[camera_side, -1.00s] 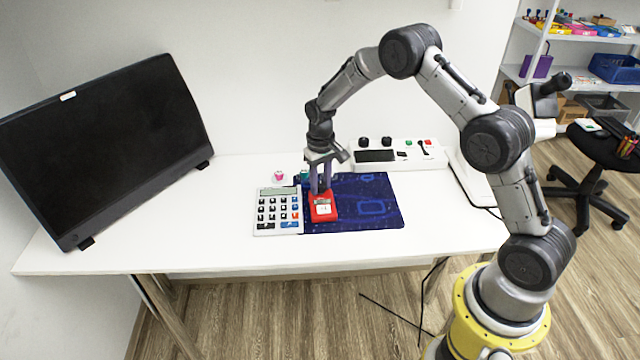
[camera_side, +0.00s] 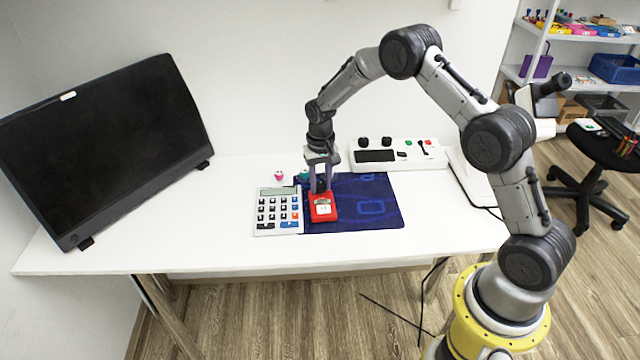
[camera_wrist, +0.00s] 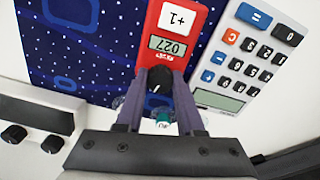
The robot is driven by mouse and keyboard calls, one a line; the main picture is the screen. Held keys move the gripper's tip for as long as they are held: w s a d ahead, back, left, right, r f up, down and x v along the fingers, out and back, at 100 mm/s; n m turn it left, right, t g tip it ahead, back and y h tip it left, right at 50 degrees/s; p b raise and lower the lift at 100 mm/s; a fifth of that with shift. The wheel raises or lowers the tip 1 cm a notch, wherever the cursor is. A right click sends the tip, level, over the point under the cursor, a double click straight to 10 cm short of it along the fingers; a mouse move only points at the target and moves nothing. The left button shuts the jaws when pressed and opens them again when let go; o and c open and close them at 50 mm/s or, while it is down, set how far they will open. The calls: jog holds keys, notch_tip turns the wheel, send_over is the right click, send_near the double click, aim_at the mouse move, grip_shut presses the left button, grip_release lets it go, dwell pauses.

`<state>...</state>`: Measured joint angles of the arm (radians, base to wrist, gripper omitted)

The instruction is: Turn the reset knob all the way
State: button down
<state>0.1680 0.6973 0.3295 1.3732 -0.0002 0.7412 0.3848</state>
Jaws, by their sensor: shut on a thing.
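A red counter (camera_side: 323,212) lies on the dark blue mat (camera_side: 378,205), right of the calculator (camera_side: 279,220). In the wrist view the red counter (camera_wrist: 183,69) shows a white "+1" button (camera_wrist: 178,19) and a small display (camera_wrist: 168,46) reading 027. Its black reset knob (camera_wrist: 159,79) sits at the end nearest my gripper. My gripper (camera_side: 320,192) points down at that end, its fingers shut on the knob, one on each side. In the side view the fingers hide the knob.
A white panel (camera_side: 425,161) with knobs and buttons stands behind the mat. A small pink thing (camera_side: 280,175) and a teal thing (camera_side: 304,175) lie behind the calculator. A large black monitor (camera_side: 105,145) stands at left. The table's front right is clear.

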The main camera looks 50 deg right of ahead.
aim_at(320, 184)
jog(key=m, duration=0.9)
jog(key=shift+m, duration=0.4)
jog(key=c, duration=0.6)
grip_release()
jog(key=shift+o, duration=0.2)
jog(key=shift+r, duration=3)
